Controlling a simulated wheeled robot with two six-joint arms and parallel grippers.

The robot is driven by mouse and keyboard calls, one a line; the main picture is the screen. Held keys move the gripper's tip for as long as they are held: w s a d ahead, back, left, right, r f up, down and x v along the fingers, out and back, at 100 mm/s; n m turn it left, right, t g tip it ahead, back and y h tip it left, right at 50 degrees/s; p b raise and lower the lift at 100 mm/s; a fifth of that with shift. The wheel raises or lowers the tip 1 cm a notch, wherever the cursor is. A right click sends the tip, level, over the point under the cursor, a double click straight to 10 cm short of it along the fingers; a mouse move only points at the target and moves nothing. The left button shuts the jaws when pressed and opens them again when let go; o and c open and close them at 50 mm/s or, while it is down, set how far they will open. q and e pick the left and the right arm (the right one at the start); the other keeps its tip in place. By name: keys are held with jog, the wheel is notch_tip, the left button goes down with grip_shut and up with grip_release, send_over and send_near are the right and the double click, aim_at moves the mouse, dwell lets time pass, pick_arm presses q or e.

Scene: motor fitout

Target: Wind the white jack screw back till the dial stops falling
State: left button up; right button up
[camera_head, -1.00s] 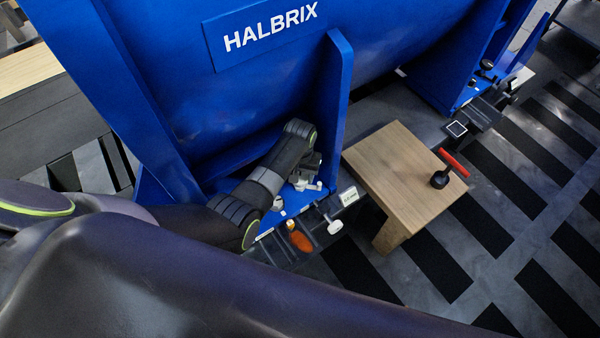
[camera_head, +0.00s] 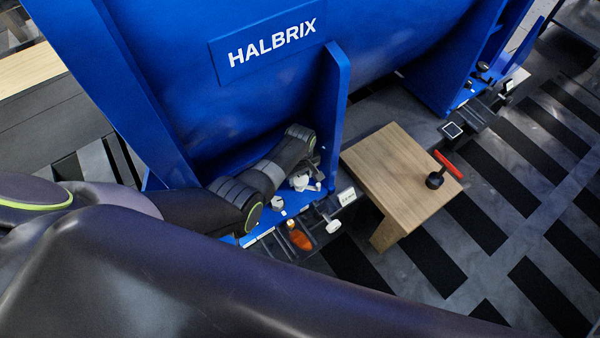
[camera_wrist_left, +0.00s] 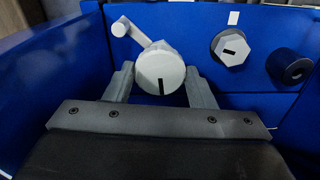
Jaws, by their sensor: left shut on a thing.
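In the left wrist view, my left gripper (camera_wrist_left: 160,86) is shut on a pale round knob with a black mark, which I take for the white jack screw (camera_wrist_left: 158,66). One finger is on each side of it. A small pale crank-like arm (camera_wrist_left: 129,31) sticks out at its upper left. In the head view, my left gripper (camera_head: 313,172) is low at the blue motor's foot, beside pale fittings (camera_head: 300,182). A small pale box with unreadable text (camera_head: 346,197), possibly the dial, stands to its right. My right gripper is not in view.
A pale hex bolt head (camera_wrist_left: 231,48) and a dark cylinder (camera_wrist_left: 289,66) are right of the knob. An orange tab (camera_head: 299,240) and a white tab (camera_head: 333,226) lie on the dark rail.

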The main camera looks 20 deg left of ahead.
aim_at(300, 177)
pick_arm(q)
jog(key=n+p, duration=0.1)
jog(key=n, duration=0.5)
jog(key=shift+w+r+n, duration=0.1)
jog(key=shift+w+n, duration=0.05)
jog(key=shift+n, duration=0.25)
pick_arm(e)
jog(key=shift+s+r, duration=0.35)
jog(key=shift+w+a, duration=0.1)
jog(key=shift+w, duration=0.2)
pick_arm(q)
jog(key=o, duration=1)
jog(key=shift+c, duration=0.2)
jog(key=shift+r+p, duration=2.95)
jog(key=shift+r, duration=3.05)
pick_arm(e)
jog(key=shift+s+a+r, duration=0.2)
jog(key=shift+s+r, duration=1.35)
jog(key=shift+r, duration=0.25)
